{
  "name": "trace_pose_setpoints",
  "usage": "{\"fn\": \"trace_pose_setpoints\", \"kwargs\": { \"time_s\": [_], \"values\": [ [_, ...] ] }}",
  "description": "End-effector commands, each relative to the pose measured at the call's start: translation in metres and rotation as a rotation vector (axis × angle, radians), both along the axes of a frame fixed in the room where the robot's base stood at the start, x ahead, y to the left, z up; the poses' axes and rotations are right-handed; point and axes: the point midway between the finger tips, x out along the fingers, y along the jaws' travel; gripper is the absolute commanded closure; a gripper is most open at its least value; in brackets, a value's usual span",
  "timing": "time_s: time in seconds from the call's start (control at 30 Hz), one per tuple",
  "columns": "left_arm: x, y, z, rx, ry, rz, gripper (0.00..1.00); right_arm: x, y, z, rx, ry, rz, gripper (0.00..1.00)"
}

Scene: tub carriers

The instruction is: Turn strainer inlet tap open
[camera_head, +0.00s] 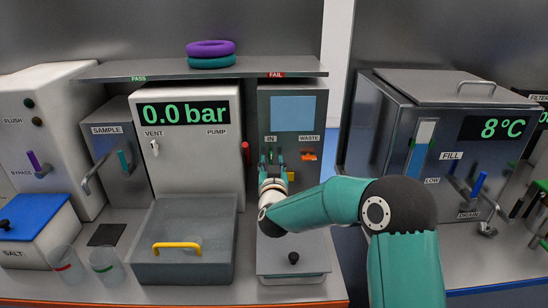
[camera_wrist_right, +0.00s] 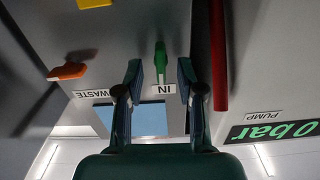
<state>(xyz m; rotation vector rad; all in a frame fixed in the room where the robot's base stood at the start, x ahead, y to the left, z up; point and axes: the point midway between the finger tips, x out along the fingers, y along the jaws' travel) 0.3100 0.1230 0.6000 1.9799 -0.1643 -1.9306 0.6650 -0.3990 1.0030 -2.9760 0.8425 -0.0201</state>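The strainer is the tall grey unit with a pale blue panel (camera_head: 293,113) and the labels IN and WASTE. Its inlet tap has a green handle (camera_wrist_right: 160,60) by the IN label, seen upside down in the right wrist view. The handle stands upright in that picture. My right gripper (camera_wrist_right: 161,70) is open, one finger to each side of the green handle, with gaps visible on both sides. In the head view my right gripper (camera_head: 272,168) is in front of the strainer below IN and hides much of the tap. My left gripper is not in view.
The orange waste tap (camera_head: 309,156) is right of the inlet. A red handle (camera_head: 245,152) stands close on its left; as a red bar (camera_wrist_right: 219,60) it runs beside one finger. A yellow part (camera_head: 291,177) sits below. A lidded grey tub (camera_head: 185,270) is lower left.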

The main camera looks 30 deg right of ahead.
Motion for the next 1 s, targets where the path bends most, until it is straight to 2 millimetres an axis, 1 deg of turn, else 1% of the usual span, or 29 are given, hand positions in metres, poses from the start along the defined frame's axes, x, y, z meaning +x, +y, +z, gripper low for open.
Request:
{"fn": "trace_pose_setpoints", "kwargs": {
  "time_s": [0.13,0.47,0.6,0.7,0.87,1.0],
  "values": [
    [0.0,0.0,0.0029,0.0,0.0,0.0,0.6,0.0095,-0.0056,0.0001,-0.001,0.0,0.001,0.62],
    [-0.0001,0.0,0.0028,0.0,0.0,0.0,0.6,0.0116,-0.0069,-0.0002,-0.001,0.0,0.001,0.62],
    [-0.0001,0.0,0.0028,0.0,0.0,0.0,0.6,0.0115,-0.0067,-0.0002,-0.001,0.0,0.001,0.86],
    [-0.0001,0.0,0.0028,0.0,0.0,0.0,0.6,0.0114,-0.0068,-0.0001,0.0,0.0,0.001,1.0],
    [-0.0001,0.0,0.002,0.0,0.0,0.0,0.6,0.0114,-0.0069,-0.0005,-0.003,0.002,0.0,1.0],
    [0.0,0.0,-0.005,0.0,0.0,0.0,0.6,0.0115,-0.0068,-0.0021,-0.043,0.026,0.0,1.0]
  ]
}}
